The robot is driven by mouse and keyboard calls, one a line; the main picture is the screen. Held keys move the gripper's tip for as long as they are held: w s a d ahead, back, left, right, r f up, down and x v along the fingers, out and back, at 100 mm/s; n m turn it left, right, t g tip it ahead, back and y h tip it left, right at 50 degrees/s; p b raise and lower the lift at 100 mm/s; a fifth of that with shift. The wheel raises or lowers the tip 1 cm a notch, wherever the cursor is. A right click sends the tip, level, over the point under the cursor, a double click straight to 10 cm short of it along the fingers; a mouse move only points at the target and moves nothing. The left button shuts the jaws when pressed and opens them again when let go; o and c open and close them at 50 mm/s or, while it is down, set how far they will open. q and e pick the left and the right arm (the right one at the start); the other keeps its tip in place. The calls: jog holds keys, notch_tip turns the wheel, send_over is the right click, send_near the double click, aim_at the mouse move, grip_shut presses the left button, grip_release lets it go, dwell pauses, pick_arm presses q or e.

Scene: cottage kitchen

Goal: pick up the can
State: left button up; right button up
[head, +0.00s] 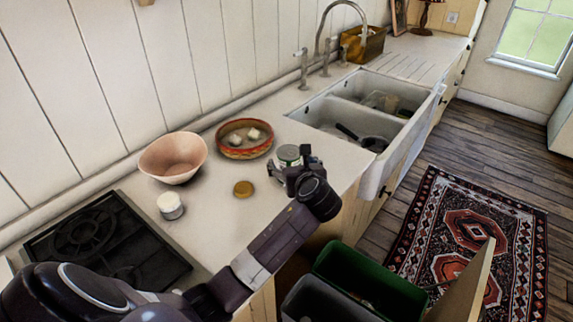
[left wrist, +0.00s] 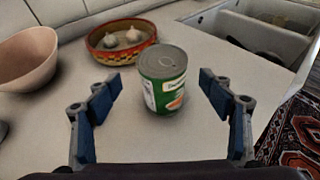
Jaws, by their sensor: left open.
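The can (head: 289,154) stands upright on the counter, left of the sink. In the left wrist view the green can (left wrist: 164,82) has a silver lid with a pull ring and shows between and just beyond my fingers. My left gripper (head: 292,168) is in front of the can and partly hides it in the head view. In the left wrist view the left gripper (left wrist: 160,92) is open, with blue finger pads apart on either side and nothing held. My right gripper is not in view.
A patterned bowl (head: 244,153) with garlic-like bulbs stands behind the can. A pink bowl (head: 173,158), a small white-topped jar (head: 170,206), a brown round lid (head: 243,189) and a black hob (head: 105,246) are further left. The double sink (head: 328,112) lies right.

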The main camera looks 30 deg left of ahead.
aim_at(289, 157)
pick_arm(q)
jog(key=shift+w+a+r, duration=0.1)
jog(key=shift+w+a, duration=0.1)
jog(key=shift+p+x, duration=0.45)
jog(key=shift+x, duration=0.4)
jog(key=x, duration=0.2)
jog(key=shift+w+a+f, duration=0.1)
jog(key=shift+w+f, duration=0.15)
jog(key=shift+w, duration=0.1)
jog(key=shift+w+a+f, duration=0.2)
jog(key=shift+w+a, duration=0.1)
jog(key=shift+w, duration=0.05)
jog(key=c, duration=0.5)
jog(key=shift+c, duration=1.4)
jog(key=c, duration=0.5)
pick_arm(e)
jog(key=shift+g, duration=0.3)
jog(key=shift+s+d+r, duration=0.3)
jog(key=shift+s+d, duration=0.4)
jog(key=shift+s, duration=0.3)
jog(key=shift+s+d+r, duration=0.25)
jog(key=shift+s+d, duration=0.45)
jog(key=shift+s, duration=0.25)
